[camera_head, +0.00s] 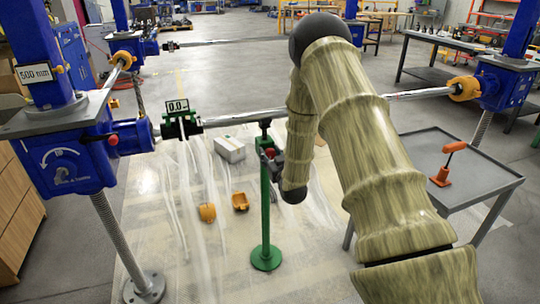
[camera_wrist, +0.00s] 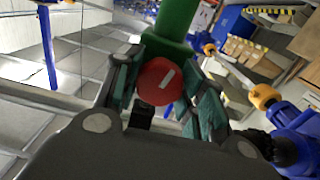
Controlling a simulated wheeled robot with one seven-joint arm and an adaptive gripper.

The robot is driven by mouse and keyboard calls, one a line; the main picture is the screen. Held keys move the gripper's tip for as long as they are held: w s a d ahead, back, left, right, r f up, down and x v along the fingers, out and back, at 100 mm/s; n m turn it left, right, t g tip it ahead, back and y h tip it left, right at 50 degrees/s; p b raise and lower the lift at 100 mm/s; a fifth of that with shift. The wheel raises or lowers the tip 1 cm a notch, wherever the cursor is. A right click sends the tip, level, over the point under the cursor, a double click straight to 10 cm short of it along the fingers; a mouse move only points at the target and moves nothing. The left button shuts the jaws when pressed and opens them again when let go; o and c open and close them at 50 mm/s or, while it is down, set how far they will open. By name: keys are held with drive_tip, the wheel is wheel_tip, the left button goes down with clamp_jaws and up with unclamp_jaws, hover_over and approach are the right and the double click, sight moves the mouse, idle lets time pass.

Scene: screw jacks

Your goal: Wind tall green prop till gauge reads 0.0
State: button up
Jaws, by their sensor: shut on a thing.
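The tall green prop (camera_head: 265,215) stands upright on a round green base (camera_head: 266,258) under the long silver shaft (camera_head: 245,117). A red round knob with a white mark, at the prop's upper part, shows in the wrist view (camera_wrist: 160,82); the green post (camera_wrist: 172,30) is beyond it. My gripper (camera_wrist: 160,95) is shut on the red knob, with its teal fingers on both sides. In the head view my gripper is small and partly hidden near the prop's top. The gauge (camera_head: 177,105) hangs on a green mount on the shaft and reads 0.0.
Blue screw jacks (camera_head: 70,150) carry the shaft at left and right. Orange half-shells (camera_head: 207,212) and a white box (camera_head: 229,149) lie on the floor sheet. A grey side table (camera_head: 440,195) with an orange-handled tool (camera_head: 447,165) stands right of my arm.

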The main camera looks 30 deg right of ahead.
drive_tip(key=shift+m, duration=0.3)
drive_tip(key=o, duration=1)
drive_tip(key=v, duration=1.2)
drive_tip(key=shift+f, duration=0.1)
drive_tip(key=shift+d, duration=0.1)
idle(1.0)
